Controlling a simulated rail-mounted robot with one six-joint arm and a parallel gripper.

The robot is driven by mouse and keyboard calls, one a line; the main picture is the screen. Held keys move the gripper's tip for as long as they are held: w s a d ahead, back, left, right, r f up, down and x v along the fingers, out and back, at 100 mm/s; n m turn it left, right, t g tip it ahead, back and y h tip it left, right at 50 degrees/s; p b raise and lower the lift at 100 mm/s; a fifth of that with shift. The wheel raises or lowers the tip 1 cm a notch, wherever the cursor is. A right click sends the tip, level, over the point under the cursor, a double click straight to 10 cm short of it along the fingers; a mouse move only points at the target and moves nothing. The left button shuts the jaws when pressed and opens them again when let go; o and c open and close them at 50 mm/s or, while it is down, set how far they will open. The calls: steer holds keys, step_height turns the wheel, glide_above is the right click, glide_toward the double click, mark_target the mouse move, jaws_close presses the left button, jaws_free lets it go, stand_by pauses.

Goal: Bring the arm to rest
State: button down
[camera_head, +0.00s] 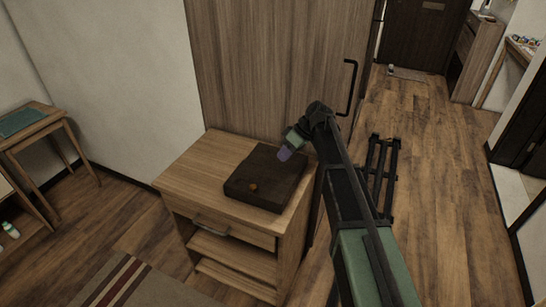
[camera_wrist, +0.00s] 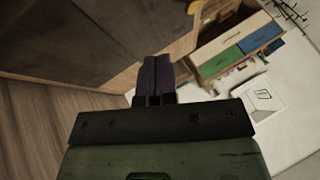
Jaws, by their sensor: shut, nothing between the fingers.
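My arm reaches up from the lower right in the head view, its end bent over a small wooden side cabinet. My gripper (camera_head: 285,154) hangs above the right part of a dark brown box (camera_head: 258,187) on that cabinet. Whether it touches the box cannot be told. In the wrist view my gripper (camera_wrist: 157,62) shows its two purple fingers side by side, shut with nothing between them.
The wooden side cabinet (camera_head: 186,166) has a drawer and open shelves. A tall wooden wardrobe (camera_head: 265,65) with a black handle stands right behind it. A small table (camera_head: 45,128) is at the left. The wooden floor (camera_head: 440,150) to the right is mostly open.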

steer(key=shift+d+r, duration=0.35)
steer(key=s+d+m+h+p, duration=0.1)
steer(key=s+d+m+h, duration=0.1)
steer(key=s, duration=0.6)
steer(key=s+d+m+h+p, duration=0.1)
steer(key=s+d+m+h, duration=0.2)
steer(key=s, duration=0.6)
steer(key=s+d+m+t+h+p, duration=0.1)
steer(key=s+d+m+h, duration=0.1)
steer(key=s+m, duration=0.3)
steer(key=s+d, duration=0.1)
steer(key=s, duration=0.3)
steer(key=shift+s+f+m, duration=0.15)
steer(key=shift+f+m, duration=0.05)
steer(key=shift+m, duration=0.2)
